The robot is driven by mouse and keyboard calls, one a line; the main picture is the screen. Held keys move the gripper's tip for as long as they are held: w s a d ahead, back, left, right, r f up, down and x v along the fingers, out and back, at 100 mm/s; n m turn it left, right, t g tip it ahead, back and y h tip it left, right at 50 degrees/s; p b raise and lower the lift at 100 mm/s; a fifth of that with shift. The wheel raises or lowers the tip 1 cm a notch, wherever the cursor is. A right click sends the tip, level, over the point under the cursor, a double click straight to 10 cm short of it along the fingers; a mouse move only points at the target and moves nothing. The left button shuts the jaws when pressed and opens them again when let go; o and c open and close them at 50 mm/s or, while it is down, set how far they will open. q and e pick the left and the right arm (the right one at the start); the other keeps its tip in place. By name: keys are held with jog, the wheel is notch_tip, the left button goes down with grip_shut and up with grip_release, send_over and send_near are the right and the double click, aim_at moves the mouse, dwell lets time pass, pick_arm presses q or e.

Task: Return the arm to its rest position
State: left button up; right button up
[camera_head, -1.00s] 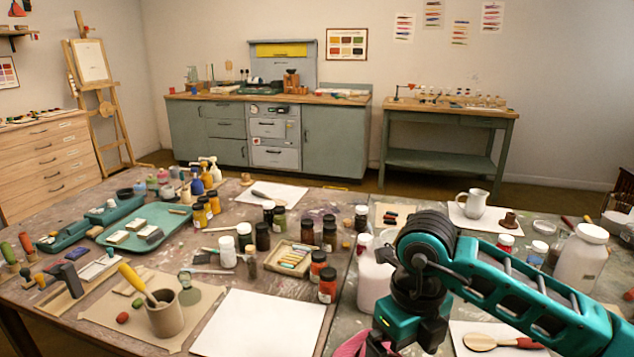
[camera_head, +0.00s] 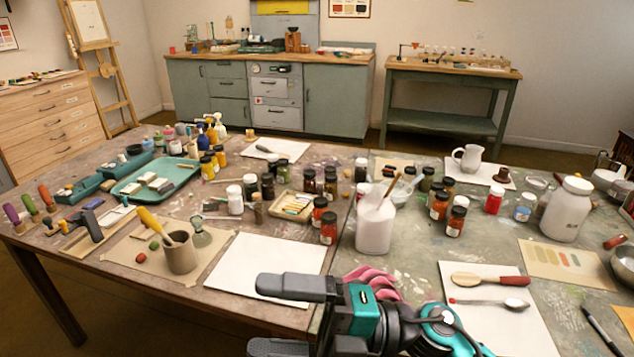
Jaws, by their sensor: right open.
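My right gripper (camera_head: 258,315) is at the bottom middle of the head view, its two dark fingers pointing left and spread apart. It is open, with nothing between the fingers. The teal and black right arm (camera_head: 440,330) comes in from the bottom edge, and most of it is out of the picture. The fingers show in front of the table's near edge and the lower part of a white paper sheet (camera_head: 262,262). I cannot tell their exact height. My left gripper does not show.
Pink gloves (camera_head: 372,280) lie just behind my right wrist. A white pot with a brush (camera_head: 375,228) stands beyond them. Several pigment jars fill the table's middle. The floor (camera_head: 140,318) at the lower left is clear.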

jog(key=w+d+f+m+t+h, duration=0.3)
jog(key=d+f+m+t+h, duration=0.3)
jog(key=m+t, duration=0.45)
jog(key=w+d+f+m+t+h, duration=0.45)
jog(key=d+m+t, duration=0.35)
jog(key=m, duration=0.6)
jog(key=s+d+f+m+g+h, duration=0.3)
jog(key=s+d+f+m+h, duration=0.1)
jog(key=f, duration=0.4)
jog(key=s+d+f+m+g+h, duration=0.3)
jog(key=s+d+f+m+g, duration=0.1)
jog(key=s+f, duration=0.3)
notch_tip(320, 180, down, 3)
jog(key=shift+s+d+r+h, duration=0.2)
jog(key=shift+h, duration=0.15)
